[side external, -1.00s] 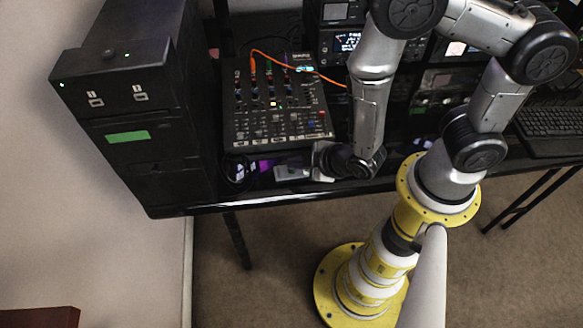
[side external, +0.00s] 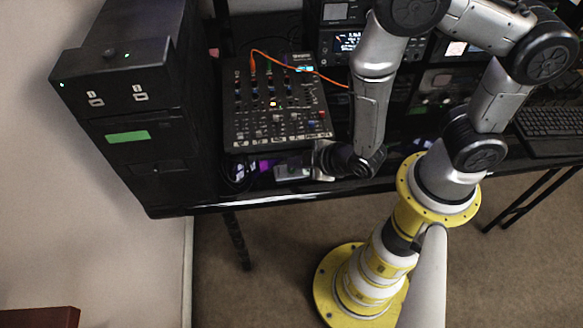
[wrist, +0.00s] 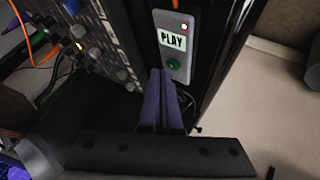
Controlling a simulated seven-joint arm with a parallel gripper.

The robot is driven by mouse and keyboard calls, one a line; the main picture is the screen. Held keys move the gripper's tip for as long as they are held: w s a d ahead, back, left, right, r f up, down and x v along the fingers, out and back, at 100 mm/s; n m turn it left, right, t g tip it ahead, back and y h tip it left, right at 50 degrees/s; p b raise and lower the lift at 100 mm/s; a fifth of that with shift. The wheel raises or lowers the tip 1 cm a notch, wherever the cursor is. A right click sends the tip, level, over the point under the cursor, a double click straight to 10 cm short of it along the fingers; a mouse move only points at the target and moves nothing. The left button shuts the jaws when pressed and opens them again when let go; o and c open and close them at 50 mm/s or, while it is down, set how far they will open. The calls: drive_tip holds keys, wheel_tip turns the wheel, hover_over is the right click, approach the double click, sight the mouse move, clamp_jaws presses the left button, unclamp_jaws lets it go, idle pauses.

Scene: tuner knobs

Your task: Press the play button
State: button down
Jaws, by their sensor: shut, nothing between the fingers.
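A small grey box with a white PLAY label (wrist: 172,40) shows in the wrist view, with a lit red light at its top and a round green button (wrist: 174,63) below the label. It appears as a small grey shape (side external: 290,172) at the front of the desk in the side view. My gripper (wrist: 161,73) is shut and empty. Its two fingertips lie just beside and below the green button in the wrist view, overlapping the box's lower edge. I cannot tell whether they touch it. In the side view my gripper (side external: 318,160) is just right of the box.
A mixer (side external: 277,118) with an orange cable (side external: 300,72) stands behind the box. A black tower (side external: 130,90) with a green label is at the left. Rack equipment (side external: 345,42) stands behind my arm, and a keyboard (side external: 548,120) lies at the right. The desk's front edge is close.

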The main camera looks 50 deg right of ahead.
drive_tip(key=shift+r, duration=0.35)
drive_tip(key=shift+r, duration=2.5)
